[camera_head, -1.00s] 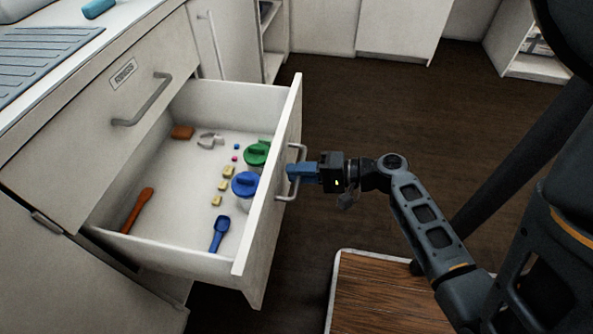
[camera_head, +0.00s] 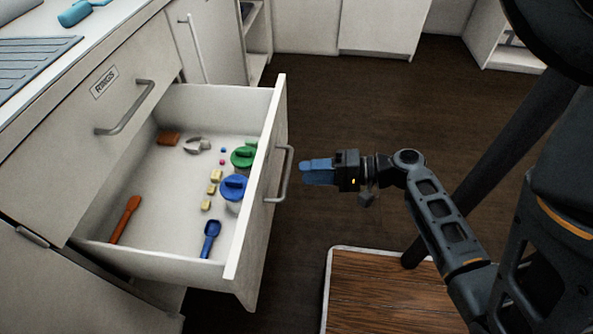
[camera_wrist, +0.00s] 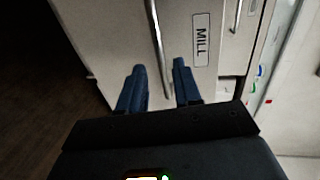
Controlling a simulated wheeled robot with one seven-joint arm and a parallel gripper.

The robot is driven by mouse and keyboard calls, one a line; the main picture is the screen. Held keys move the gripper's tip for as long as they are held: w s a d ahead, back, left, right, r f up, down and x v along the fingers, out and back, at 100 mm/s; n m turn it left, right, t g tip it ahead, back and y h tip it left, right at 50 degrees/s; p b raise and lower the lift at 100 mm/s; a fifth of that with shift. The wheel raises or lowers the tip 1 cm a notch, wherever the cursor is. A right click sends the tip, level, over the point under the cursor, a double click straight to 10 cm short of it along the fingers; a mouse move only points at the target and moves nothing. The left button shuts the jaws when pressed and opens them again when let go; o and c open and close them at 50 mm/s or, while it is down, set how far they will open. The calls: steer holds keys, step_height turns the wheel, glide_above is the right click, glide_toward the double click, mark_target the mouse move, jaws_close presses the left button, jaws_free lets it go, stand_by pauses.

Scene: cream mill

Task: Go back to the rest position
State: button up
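My gripper (camera_head: 318,171) is just right of the open drawer's handle (camera_head: 285,174), with a gap between them. In the wrist view my gripper (camera_wrist: 160,86) has its two blue fingers apart with nothing between them. The handle also shows in the wrist view (camera_wrist: 158,45), beyond the fingertips. The drawer (camera_head: 262,200) is pulled out. Its front carries a label reading MILL (camera_wrist: 201,38).
The drawer holds two lidded jars, green (camera_head: 243,157) and blue (camera_head: 234,187), a blue scoop (camera_head: 210,238), a brown spoon (camera_head: 125,218) and small blocks. A closed drawer labelled RINGS (camera_head: 104,82) is above. A wooden-topped surface (camera_head: 390,290) stands at the front. Dark floor (camera_head: 370,110) lies behind.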

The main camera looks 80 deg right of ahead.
steer(key=shift+v, duration=0.75)
steer(key=s+a+f+n+g+h, duration=0.1)
steer(key=a+f+n+g, duration=0.1)
steer(key=a+n+g, duration=0.3)
steer(key=s+a+f+n+g+h, duration=0.1)
steer(key=a+f+n+g, duration=0.15)
steer(key=a, duration=0.35)
steer(key=a+r+n+t+y, duration=0.1)
steer(key=a+r+n+t, duration=0.2)
steer(key=a+r+n, duration=0.5)
steer(key=a+r+n+t+y, duration=0.15)
steer(key=a+r+t, duration=0.35)
steer(key=r, duration=0.7)
step_height(320, 180, up, 12)
steer(key=g+h+p, duration=0.1)
steer(key=p, duration=1.2)
steer(key=shift+w+n, duration=0.2)
steer(key=shift+n, duration=0.1)
